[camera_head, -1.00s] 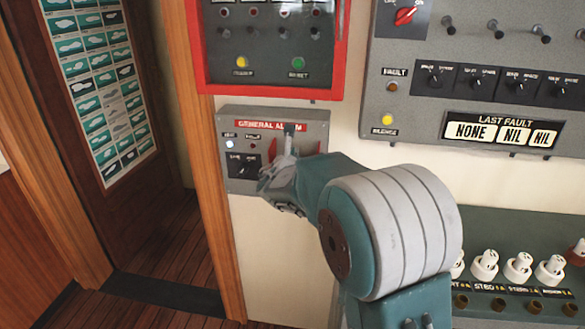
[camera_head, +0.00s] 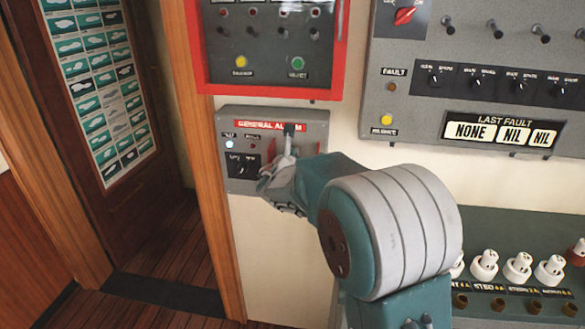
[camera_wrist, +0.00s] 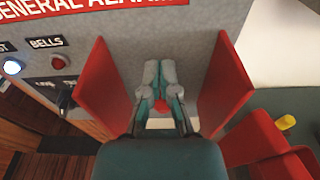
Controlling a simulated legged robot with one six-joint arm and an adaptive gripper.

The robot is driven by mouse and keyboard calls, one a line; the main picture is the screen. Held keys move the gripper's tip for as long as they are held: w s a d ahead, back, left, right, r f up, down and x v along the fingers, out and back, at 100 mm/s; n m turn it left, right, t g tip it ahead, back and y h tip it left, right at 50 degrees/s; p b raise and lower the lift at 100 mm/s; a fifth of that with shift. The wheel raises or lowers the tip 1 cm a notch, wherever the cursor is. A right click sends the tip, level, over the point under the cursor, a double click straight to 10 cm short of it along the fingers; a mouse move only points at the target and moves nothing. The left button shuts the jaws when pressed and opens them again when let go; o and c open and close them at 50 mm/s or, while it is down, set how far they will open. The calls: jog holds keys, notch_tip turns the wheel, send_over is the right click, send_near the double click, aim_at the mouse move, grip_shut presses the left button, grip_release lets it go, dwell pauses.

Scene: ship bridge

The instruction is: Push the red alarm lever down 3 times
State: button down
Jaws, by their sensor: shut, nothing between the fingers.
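The grey general alarm box (camera_head: 318,128) is on the wall under the red-framed panel. In the wrist view, two red side plates (camera_wrist: 108,85) stand out from its face (camera_wrist: 205,45). My gripper (camera_wrist: 160,68) is shut and empty between these plates, with its fingertips close to the box face. A small red piece (camera_wrist: 160,106) shows between the fingers; it may be part of the lever, but most of it is hidden. In the head view my gripper (camera_head: 287,145) is in front of the box, and my wrist hides its lower right part.
A red-framed panel (camera_head: 340,60) is just above the box. A large grey fault panel (camera_head: 400,120) is to the right, and a green console (camera_head: 500,225) with white knobs is at lower right. A doorway with dark wooden floor (camera_head: 165,250) is to the left.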

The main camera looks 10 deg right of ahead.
jog(key=shift+f, duration=2.5)
jog(key=shift+r, duration=2.5)
jog(key=v, duration=0.9)
jog(key=shift+s+f, duration=0.1)
